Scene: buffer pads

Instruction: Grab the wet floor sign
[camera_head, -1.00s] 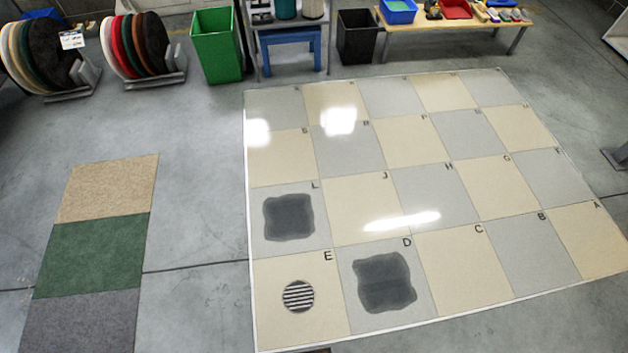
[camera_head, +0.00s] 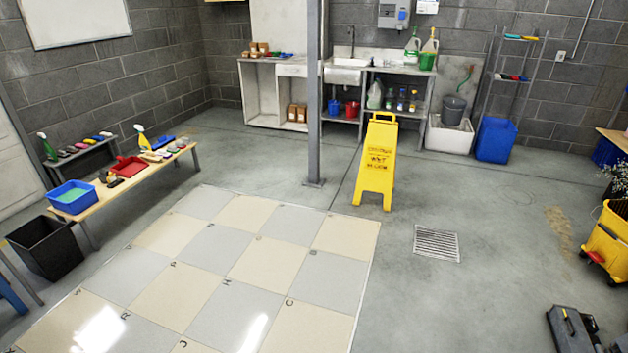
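The yellow wet floor sign (camera_head: 377,163) stands upright on the grey concrete floor, right of the middle of the head view. It has dark lettering on its face and a handle-like opening at its top. It stands just right of a grey post and beyond the far corner of the tiled floor area. Nothing touches it that I can see.
A grey post (camera_head: 314,120) rises left of the sign. A floor drain (camera_head: 437,243) lies to its front right. A low bench (camera_head: 125,185) with trays stands left, a yellow mop bucket (camera_head: 608,240) far right. The checkered tiles (camera_head: 240,255) and the floor around the sign are clear.

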